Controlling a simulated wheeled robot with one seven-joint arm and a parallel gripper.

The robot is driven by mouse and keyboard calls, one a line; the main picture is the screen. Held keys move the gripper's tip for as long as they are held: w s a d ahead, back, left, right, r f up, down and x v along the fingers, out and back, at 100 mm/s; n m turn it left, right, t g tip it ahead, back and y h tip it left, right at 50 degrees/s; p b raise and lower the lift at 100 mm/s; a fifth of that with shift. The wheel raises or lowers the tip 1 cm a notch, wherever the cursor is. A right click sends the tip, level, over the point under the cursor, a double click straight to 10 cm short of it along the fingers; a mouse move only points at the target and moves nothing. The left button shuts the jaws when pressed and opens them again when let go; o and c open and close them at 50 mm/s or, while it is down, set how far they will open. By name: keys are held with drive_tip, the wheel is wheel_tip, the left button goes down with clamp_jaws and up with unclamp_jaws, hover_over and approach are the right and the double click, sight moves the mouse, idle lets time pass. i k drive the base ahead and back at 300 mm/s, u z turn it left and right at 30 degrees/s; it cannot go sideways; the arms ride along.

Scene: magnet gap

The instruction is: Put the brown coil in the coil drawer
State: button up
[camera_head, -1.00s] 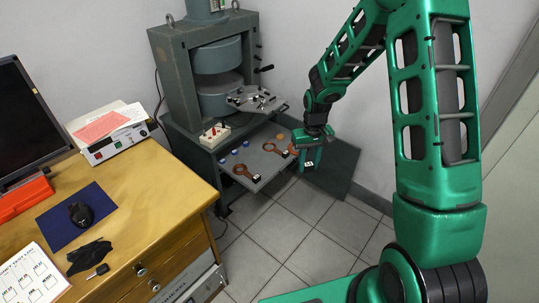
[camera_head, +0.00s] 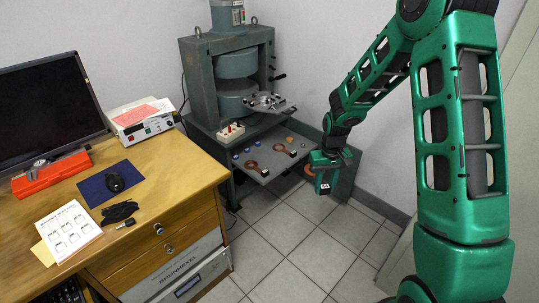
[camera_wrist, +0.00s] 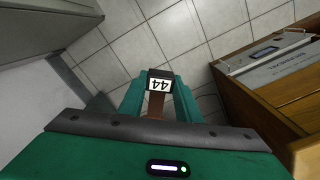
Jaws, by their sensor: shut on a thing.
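My gripper (camera_head: 324,188) is shut on the brown coil (camera_head: 310,171), in front of and to the right of the magnet's shelf. An orange-brown part of the coil shows beside the gripper in the head view; the rest is hidden. In the wrist view my gripper (camera_wrist: 160,98) grips its brown handle (camera_wrist: 156,105), with a white tag reading 44 (camera_wrist: 160,84) at the end. The desk has wooden drawers with knobs (camera_head: 158,229) and grey fronts below (camera_head: 175,262), all looking shut. I cannot tell which one is the coil drawer.
The magnet (camera_head: 232,80) stands on a grey cabinet with a shelf (camera_head: 262,178) holding two other coils (camera_head: 252,166) and small discs. The wooden desk (camera_head: 165,180) carries a monitor, a mouse and papers. Tiled floor (camera_head: 285,240) is clear between desk and cabinet.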

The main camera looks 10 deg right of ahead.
sight(266, 160)
drive_tip(key=u, duration=0.2)
drive_tip(key=i, duration=1.4)
drive_tip(key=z, duration=0.2)
